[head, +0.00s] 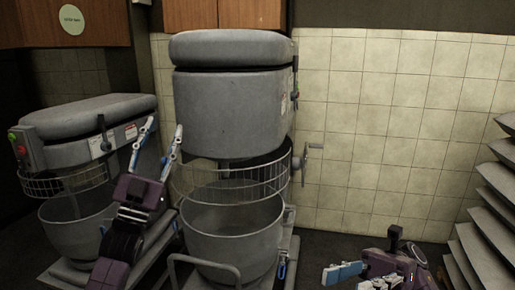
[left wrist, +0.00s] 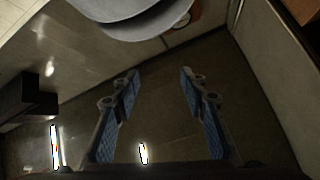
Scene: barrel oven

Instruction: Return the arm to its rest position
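My left gripper (head: 162,136) is raised, its two blue-and-white fingers spread and pointing up in front of the gap between the two grey mixers. In the left wrist view its fingers (left wrist: 159,80) stand apart with nothing between them. My right gripper (head: 342,272) is low at the bottom of the head view, right of the large mixer. Its fingers point left; its opening is not clear and I see nothing held in it.
A large grey mixer (head: 231,109) with a wire guard and bowl (head: 232,237) stands in the middle. A smaller mixer (head: 85,143) stands at left. Stacked grey sacks (head: 492,215) are at right. The tiled wall (head: 385,130) behind is bare.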

